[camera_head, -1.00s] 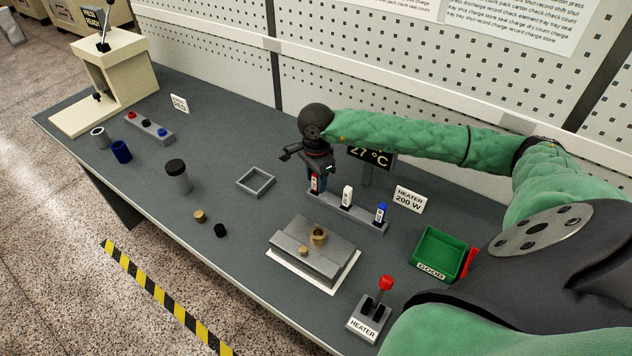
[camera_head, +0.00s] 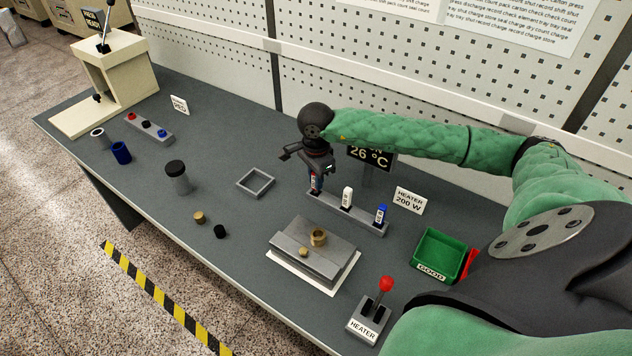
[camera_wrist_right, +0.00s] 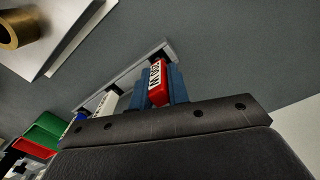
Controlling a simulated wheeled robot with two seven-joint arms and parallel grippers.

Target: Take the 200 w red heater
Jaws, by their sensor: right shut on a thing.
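The red heater (camera_head: 314,184) stands at the left end of the grey heater rack (camera_head: 366,222). A white heater (camera_head: 347,197) and a blue heater (camera_head: 381,213) stand in the rack. A sign (camera_head: 408,200) reads HEATER 200 W. My left gripper is not in view.
A display (camera_head: 370,156) reading 26 °C stands behind the rack. In front are a grey block with a brass ring (camera_head: 318,237), a red-knobbed HEATER lever (camera_head: 386,284) and a green GOOD bin (camera_head: 437,254). A square grey frame (camera_head: 256,182) lies left of the rack.

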